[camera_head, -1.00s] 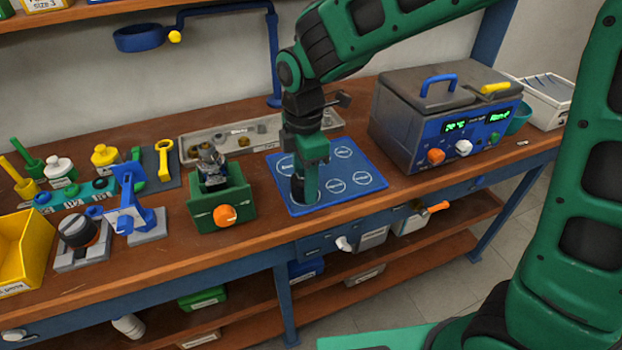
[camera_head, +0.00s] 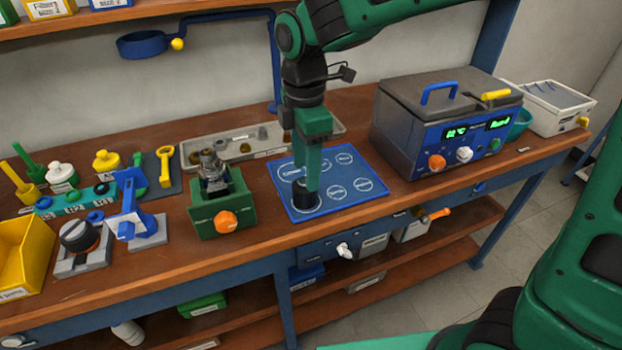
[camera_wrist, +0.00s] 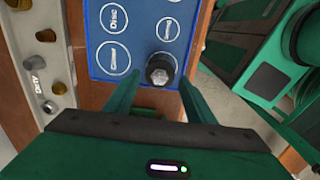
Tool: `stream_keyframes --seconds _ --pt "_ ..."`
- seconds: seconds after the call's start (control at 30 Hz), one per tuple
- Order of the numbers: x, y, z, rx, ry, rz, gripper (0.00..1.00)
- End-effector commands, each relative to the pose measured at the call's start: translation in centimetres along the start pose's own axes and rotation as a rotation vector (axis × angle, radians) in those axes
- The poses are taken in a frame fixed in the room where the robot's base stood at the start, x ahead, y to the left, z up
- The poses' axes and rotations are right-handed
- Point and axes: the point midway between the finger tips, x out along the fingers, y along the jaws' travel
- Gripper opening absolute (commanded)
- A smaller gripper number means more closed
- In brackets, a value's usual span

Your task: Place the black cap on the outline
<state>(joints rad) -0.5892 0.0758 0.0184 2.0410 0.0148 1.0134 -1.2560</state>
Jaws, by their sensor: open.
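The black cap (camera_head: 301,196) stands on the blue mat (camera_head: 352,203), at its near left corner in the head view. In the wrist view the black cap (camera_wrist: 160,70) sits inside a white circular outline, part of which shows around it. My gripper (camera_head: 312,186) points down just above the cap, and one finger partly hides the cap in the head view. In the wrist view my gripper (camera_wrist: 157,82) is open, with one finger on each side of the cap and a visible gap between fingers and cap.
The blue mat has several other empty labelled outlines. A green vise (camera_head: 220,205) stands left of it. A grey tray (camera_head: 240,148) with small parts lies behind. A grey machine with a blue front panel (camera_head: 440,120) stands to the right.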

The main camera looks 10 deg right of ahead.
Motion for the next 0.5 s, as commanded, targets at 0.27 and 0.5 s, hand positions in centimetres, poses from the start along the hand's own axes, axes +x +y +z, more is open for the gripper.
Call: stream_keyframes --seconds 0.27,0.5 --pt "-4.5 0.0 0.0 0.000 0.000 0.001 0.50" --pt "-5.7 0.0 0.1 0.001 0.000 0.000 0.50"
